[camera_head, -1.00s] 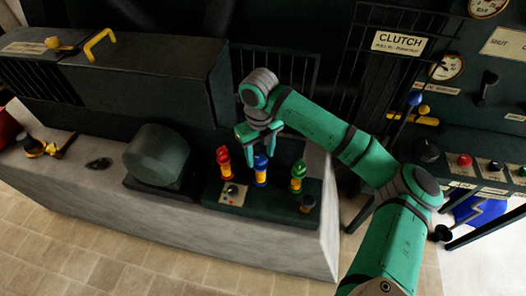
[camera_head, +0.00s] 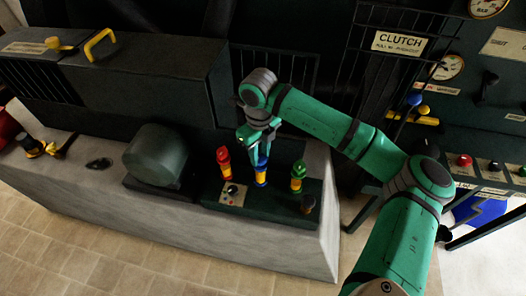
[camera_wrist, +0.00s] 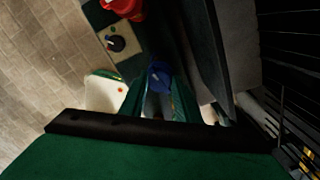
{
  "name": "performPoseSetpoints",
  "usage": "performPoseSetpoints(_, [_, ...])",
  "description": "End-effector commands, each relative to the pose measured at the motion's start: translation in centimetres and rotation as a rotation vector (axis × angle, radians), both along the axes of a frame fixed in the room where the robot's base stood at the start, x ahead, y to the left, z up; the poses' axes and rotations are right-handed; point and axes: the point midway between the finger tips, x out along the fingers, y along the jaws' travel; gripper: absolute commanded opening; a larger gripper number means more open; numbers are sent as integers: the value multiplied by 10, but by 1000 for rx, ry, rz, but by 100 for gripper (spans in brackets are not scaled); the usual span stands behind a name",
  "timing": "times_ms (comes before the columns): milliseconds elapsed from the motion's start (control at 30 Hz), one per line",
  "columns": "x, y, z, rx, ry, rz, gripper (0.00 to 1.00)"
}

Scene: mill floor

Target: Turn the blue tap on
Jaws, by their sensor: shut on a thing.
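The blue tap (camera_head: 261,163) stands in the middle of a row of three taps on a dark green base (camera_head: 222,198); its lower body is yellow and orange. My gripper (camera_head: 260,146) comes down over its top and is shut on its blue handle. In the wrist view the blue tap's top (camera_wrist: 159,75) shows between the fingers of my gripper (camera_wrist: 158,98). The red tap (camera_head: 224,163) stands to its left and the green tap (camera_head: 298,175) to its right. My fingers partly hide the blue handle, so its turn angle is unclear.
A small panel with a dial (camera_head: 233,191) sits in front of the red and blue taps. A dark knob (camera_head: 307,203) is at the base's front right. A large rounded dark block (camera_head: 157,155) stands left. A dark wall and grille are close behind.

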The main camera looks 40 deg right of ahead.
Motion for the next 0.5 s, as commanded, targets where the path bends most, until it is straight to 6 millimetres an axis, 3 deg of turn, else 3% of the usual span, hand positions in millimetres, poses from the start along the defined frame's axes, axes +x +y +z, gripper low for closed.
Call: performPoseSetpoints(500, [-1,-4,2,-9,3,484,7])
